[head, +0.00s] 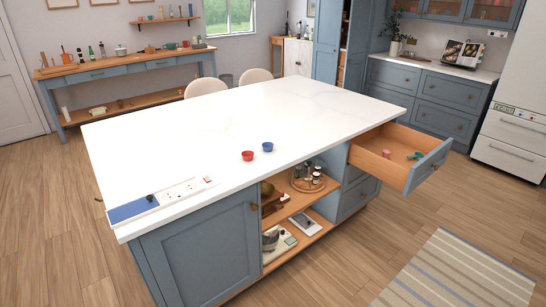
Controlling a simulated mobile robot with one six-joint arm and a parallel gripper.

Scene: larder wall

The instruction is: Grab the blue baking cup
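The blue baking cup (267,147) stands upright on the white island top (210,120), near its front edge. A red cup (247,156) stands just to its left and slightly nearer, with a small gap between them. My gripper is not in the head view.
An open drawer (408,181) juts out from the island's right end, with a pink item and a green item inside. Open shelves (292,243) below hold several things. A power strip panel (182,191) lies at the left front corner. A striped rug (455,275) covers the floor at right.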

